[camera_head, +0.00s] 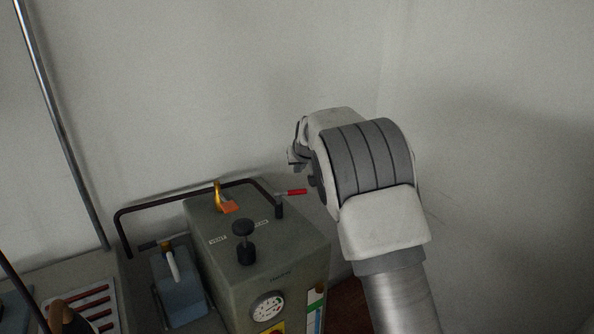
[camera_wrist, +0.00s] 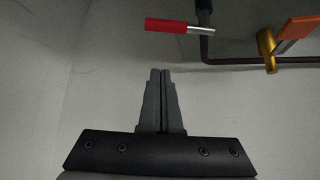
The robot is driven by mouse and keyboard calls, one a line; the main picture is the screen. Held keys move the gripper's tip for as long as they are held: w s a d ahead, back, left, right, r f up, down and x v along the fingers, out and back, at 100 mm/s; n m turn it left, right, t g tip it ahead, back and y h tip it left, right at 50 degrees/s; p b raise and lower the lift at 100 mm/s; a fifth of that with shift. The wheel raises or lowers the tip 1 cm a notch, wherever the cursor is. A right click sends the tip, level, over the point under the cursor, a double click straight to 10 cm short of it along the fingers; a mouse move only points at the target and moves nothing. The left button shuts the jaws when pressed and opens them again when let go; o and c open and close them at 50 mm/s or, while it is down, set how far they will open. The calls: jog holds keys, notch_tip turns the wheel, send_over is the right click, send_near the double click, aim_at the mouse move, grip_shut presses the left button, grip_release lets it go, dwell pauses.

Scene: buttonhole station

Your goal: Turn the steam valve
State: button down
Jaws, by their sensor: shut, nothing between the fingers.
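The steam valve has a red-handled lever (camera_head: 297,192) on a short dark stem at the back right of the top of a grey-green box (camera_head: 252,279). In the wrist view the red lever (camera_wrist: 180,26) lies roughly level, just beyond my fingertips, with a bare metal section leading to the dark post. My gripper (camera_wrist: 159,72) is shut and empty, and a gap shows between its tips and the lever. In the head view my gripper (camera_head: 297,155) is mostly hidden behind my wrist, above the lever.
A dark pipe (camera_head: 165,204) runs behind. A gauge (camera_head: 267,305) is on the front. A blue device (camera_head: 180,289) stands left. Bare wall is close behind; the right side looks free.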

jog(key=shift+w+a+f+p, duration=0.15)
jog(key=shift+w+f, duration=0.1)
jog(key=shift+f, duration=0.85)
jog(key=shift+w+d+f+p, duration=0.1)
jog(key=shift+w+f, duration=0.15)
jog(key=shift+f, duration=0.85)
jog(key=shift+w+a+f+p, duration=0.15)
jog(key=shift+w+f, duration=0.1)
jog(key=shift+f, duration=0.85)
jog(key=shift+d, duration=0.1)
